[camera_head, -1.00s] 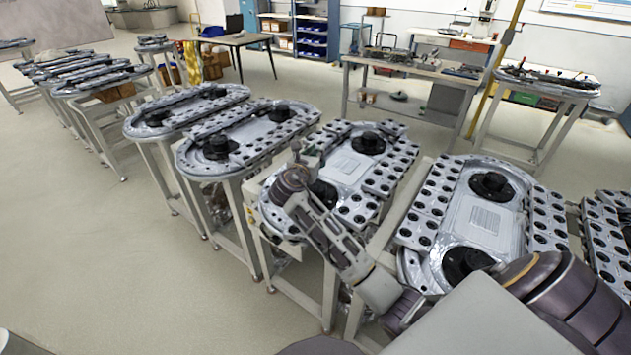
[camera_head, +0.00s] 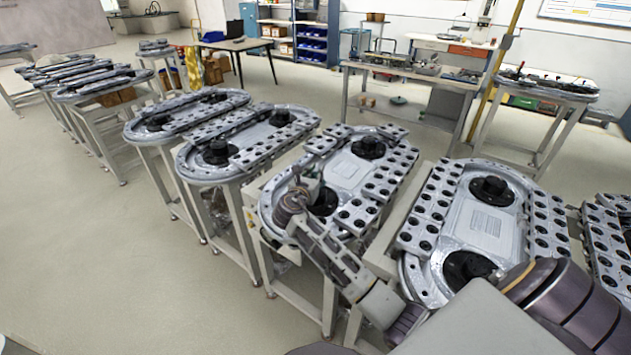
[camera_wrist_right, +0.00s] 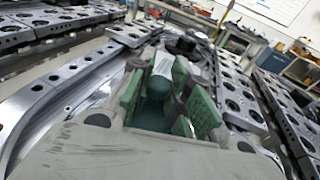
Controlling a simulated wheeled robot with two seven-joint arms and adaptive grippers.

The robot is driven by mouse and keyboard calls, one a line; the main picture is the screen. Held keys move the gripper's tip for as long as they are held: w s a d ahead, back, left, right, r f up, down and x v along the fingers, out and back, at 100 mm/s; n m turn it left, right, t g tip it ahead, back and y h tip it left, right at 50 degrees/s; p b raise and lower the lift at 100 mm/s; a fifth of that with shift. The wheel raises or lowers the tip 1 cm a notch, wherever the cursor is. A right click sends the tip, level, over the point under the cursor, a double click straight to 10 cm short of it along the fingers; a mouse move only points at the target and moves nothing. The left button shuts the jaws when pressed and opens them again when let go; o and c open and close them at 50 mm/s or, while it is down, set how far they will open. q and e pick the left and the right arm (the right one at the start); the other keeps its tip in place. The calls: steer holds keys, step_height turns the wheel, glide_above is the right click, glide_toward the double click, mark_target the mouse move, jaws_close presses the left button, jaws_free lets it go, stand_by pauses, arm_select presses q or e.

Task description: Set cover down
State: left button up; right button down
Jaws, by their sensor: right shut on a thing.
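My right gripper (camera_head: 313,180) reaches over the near-left part of a silver oval ring track (camera_head: 348,168), beside its near black hub (camera_head: 321,201). In the right wrist view my right gripper (camera_wrist_right: 170,95) shows two green-padded fingers, with the track below and ahead of it. It is shut on a piece that I take to be the cover; the fingers hide most of it, and its outline is unclear. I cannot tell whether it touches the track. Grey plates with black round holes (camera_head: 372,190) lie along the track's right side. My left gripper is not in view.
Similar ring tracks on stands are on both sides, one at the left (camera_head: 247,143) and one at the right (camera_head: 487,222). A workbench (camera_head: 405,68) stands behind. The floor (camera_head: 90,240) at the left is open. Narrow gaps separate the stands.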

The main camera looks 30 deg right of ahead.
step_height(320, 180, down, 3)
steer(key=shift+r, duration=0.2)
steer(key=shift+f, duration=0.15)
steer(key=c, duration=1.4)
jaws_free()
steer(key=shift+c, duration=0.2)
steer(key=shift+o, duration=0.5)
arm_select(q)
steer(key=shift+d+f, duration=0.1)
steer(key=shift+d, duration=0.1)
